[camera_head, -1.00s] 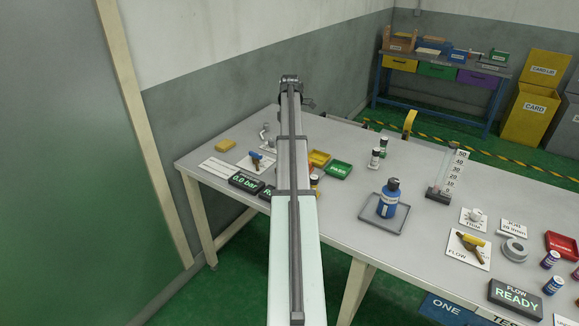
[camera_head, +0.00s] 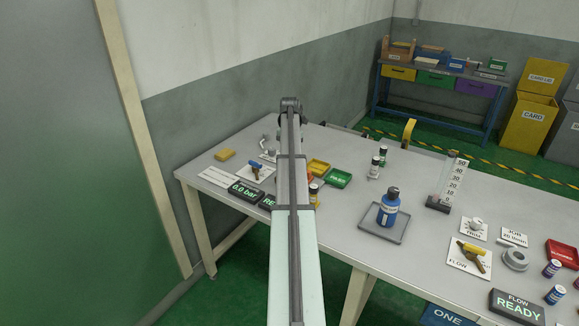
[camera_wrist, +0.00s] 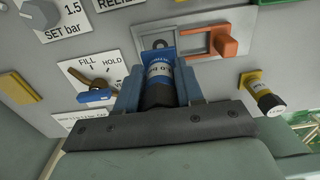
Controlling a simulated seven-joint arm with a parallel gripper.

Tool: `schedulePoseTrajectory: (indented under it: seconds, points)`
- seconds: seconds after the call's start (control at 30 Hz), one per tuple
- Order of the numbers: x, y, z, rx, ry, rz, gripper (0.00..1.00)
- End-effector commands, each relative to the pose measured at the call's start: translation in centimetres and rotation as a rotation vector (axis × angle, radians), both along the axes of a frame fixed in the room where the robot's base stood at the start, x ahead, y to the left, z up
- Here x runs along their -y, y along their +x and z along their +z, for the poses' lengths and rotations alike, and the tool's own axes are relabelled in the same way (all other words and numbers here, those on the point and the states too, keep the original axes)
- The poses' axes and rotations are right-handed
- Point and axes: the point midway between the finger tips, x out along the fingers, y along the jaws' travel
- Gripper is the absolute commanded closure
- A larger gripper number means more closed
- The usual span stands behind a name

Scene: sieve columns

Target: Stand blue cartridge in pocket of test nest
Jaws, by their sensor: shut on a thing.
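In the wrist view my gripper (camera_wrist: 160,92) is shut on the blue cartridge (camera_wrist: 158,68), which has a blue top, a pale label with print and a dark lower end. The cartridge lies between the two fingers, in front of a fixture with a grey-brown bar and an orange handle (camera_wrist: 229,42), which looks like the test nest (camera_wrist: 195,42). A dark round shape shows just beyond the cartridge's top. The cartridge and fingers cover part of the fixture, so I cannot tell whether they touch or where the pocket is. In the head view my arm hides the gripper and cartridge.
In the wrist view a FILL/HOLD valve (camera_wrist: 98,88) with a blue handle is left of the fingers. A SET bar knob (camera_wrist: 38,14) is at upper left. A yellow-topped cartridge (camera_wrist: 263,93) is at right. A blue bottle (camera_head: 389,208) stands on a tray in the head view.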

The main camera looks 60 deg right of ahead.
Motion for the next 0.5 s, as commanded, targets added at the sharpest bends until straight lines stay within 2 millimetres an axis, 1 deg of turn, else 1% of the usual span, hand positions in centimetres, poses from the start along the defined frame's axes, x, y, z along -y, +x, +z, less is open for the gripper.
schedulePoseTrajectory:
  seconds: [0.03,0.27,0.5]
  points:
    - [-0.1,0.0,-0.8,-0.001,0.001,0.0,0.99]
    - [0.0,0.0,-2.5,0.0,0.0,-0.001,0.99]
    - [0.0,0.0,-5.2,0.0,0.0,-0.002,0.99]
